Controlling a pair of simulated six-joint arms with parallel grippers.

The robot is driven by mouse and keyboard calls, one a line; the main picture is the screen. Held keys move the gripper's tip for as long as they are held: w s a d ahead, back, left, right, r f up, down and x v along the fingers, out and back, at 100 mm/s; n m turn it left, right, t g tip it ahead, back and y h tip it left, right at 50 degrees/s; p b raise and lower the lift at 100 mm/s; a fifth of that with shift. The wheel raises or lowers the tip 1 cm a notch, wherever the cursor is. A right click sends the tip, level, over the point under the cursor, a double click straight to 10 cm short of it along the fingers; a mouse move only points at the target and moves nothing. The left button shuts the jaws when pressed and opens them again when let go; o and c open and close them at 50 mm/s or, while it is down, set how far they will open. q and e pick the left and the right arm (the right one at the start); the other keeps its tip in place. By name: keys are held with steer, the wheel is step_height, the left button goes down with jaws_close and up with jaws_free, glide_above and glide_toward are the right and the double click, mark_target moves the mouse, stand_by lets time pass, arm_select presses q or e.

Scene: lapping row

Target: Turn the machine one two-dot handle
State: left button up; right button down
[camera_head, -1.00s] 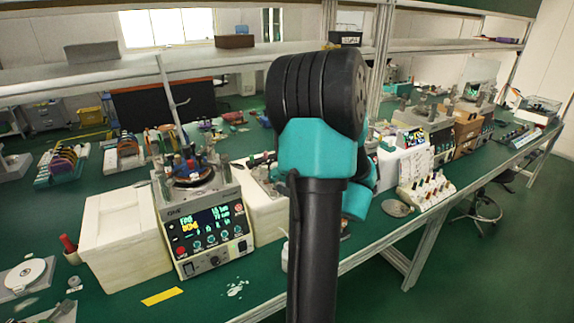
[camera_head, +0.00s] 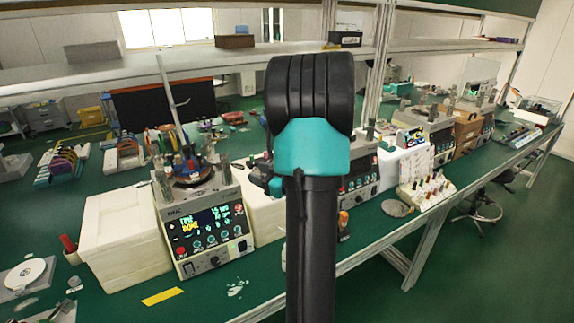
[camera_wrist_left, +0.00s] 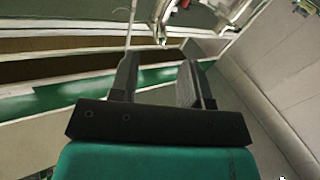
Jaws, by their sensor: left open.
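A lapping machine (camera_head: 205,232) with a lit display and a row of knobs stands at the left front of the bench. Its round dark plate (camera_head: 193,178) carries blue and red parts, with metal posts around it. I cannot make out a two-dot mark or a machine number. My left arm fills the middle of the head view. My right gripper is not in view.
A second machine (camera_head: 362,188) is partly hidden behind my arm. White blocks (camera_head: 125,235) flank the first machine. A rack of small bottles (camera_head: 427,192) stands right, and a yellow strip (camera_head: 162,296) lies in front. A shelf (camera_head: 200,64) runs above the bench.

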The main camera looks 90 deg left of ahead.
mark_target(239, 166)
arm_select(q)
steer(key=x, duration=0.8)
steer(key=shift+w, duration=0.1)
jaws_close()
stand_by(0.4)
